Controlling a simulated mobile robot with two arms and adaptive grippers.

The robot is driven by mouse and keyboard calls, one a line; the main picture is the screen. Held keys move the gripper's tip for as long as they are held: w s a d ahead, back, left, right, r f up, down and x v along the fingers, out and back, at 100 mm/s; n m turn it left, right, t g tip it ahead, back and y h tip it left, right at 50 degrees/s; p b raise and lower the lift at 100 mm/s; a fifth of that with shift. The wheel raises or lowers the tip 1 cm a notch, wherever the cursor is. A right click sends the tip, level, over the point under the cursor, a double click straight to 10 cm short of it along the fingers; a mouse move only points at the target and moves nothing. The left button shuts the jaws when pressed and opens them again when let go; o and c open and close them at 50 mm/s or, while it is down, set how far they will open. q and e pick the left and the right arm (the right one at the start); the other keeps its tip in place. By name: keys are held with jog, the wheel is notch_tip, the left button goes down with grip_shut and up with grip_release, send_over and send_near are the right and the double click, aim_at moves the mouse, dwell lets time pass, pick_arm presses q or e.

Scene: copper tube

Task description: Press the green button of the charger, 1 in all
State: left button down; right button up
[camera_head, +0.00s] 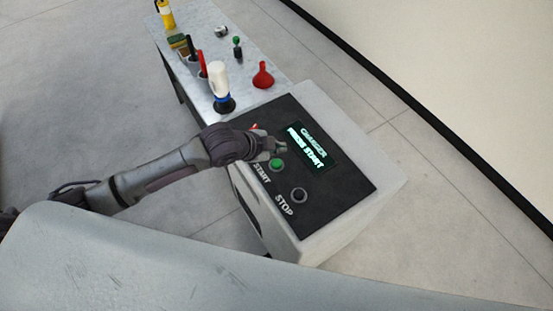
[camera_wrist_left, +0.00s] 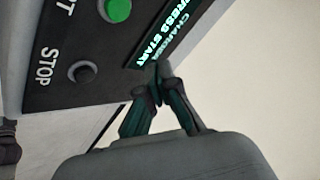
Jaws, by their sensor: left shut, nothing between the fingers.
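The charger (camera_head: 345,172) is a light box with a black top panel and a lit display reading "CHARGER PRESS START". Its green button (camera_head: 277,164), marked START, sits on the panel; it also shows at the top of the left wrist view (camera_wrist_left: 118,10). A dark STOP button (camera_head: 299,194) sits nearer the front. My left gripper (camera_head: 280,148) is shut and empty, over the panel just behind the green button in the head view. In the left wrist view its fingertips (camera_wrist_left: 157,88) meet close below the display. I cannot tell any gap to the panel. My right gripper is not in view.
A grey table (camera_head: 200,22) adjoins the charger at the back left. On it stand a red funnel (camera_head: 263,76), a white bottle (camera_head: 219,82) and several other small items. Open floor lies right of the charger. A grey surface (camera_head: 120,260) fills the lower left.

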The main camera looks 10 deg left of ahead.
pick_arm(q)
jog(key=shift+w+a+r+m, duration=0.5)
jog(key=shift+w+a+r, duration=0.1)
jog(key=shift+w+r, duration=0.1)
jog(key=shift+f, duration=0.1)
jog(key=b, duration=0.7)
send_over(275, 164)
notch_tip(275, 164, down, 7)
jog(key=shift+f, duration=0.1)
jog(key=shift+f+b, duration=0.5)
jog(key=shift+f, duration=0.25)
jog(key=shift+f, duration=0.4)
